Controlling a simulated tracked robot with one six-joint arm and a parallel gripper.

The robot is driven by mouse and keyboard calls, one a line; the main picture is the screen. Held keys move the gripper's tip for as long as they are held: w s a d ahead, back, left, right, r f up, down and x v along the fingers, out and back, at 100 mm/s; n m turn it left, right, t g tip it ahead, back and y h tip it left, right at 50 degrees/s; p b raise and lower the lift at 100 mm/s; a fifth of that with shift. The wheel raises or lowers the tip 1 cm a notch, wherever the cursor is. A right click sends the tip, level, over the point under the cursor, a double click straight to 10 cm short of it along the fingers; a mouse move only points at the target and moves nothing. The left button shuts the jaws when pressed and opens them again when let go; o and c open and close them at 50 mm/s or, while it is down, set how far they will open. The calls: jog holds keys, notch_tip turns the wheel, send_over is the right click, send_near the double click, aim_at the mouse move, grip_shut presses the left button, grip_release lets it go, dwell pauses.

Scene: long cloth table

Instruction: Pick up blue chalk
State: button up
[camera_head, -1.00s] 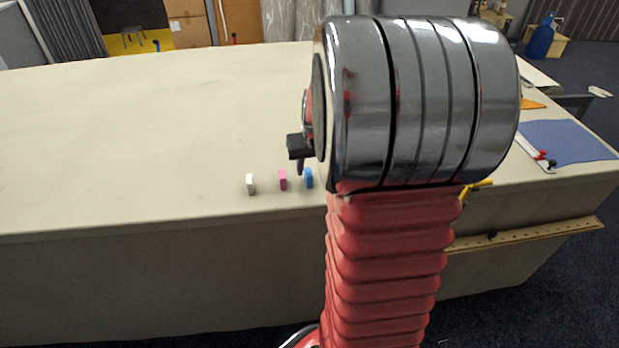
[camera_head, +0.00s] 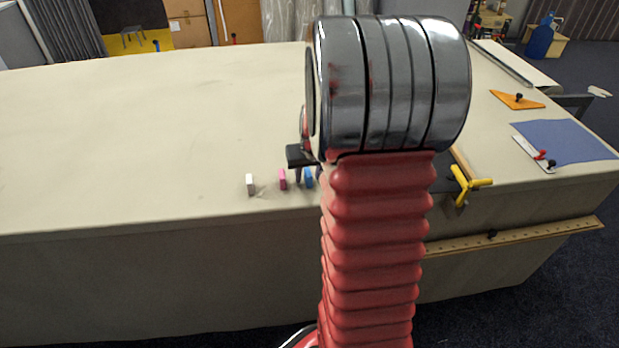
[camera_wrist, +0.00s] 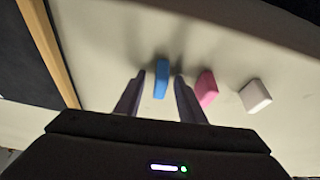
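The blue chalk (camera_head: 309,178) stands on the cloth table near its front edge, partly hidden by my gripper in the head view. In the wrist view the blue chalk (camera_wrist: 161,79) lies between the tips of my two fingers, with a gap on both sides. My gripper (camera_wrist: 159,85) is open and empty. In the head view my gripper (camera_head: 304,173) shows as a dark piece at the left of my arm, over the chalk.
A pink chalk (camera_wrist: 207,88) stands close beside the right finger, and a white chalk (camera_wrist: 255,96) farther right. A yellow clamp (camera_head: 469,184), an orange triangle (camera_head: 515,100) and a blue sheet (camera_head: 565,142) are at the table's right. The table's left (camera_head: 120,130) is clear.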

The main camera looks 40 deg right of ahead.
aim_at(309, 172)
grip_shut()
dwell(0.3)
notch_tip(309, 172, up, 10)
jog(key=shift+r, duration=0.1)
dwell(0.7)
dwell(0.3)
jog(key=c, duration=0.7)
grip_release()
grip_shut()
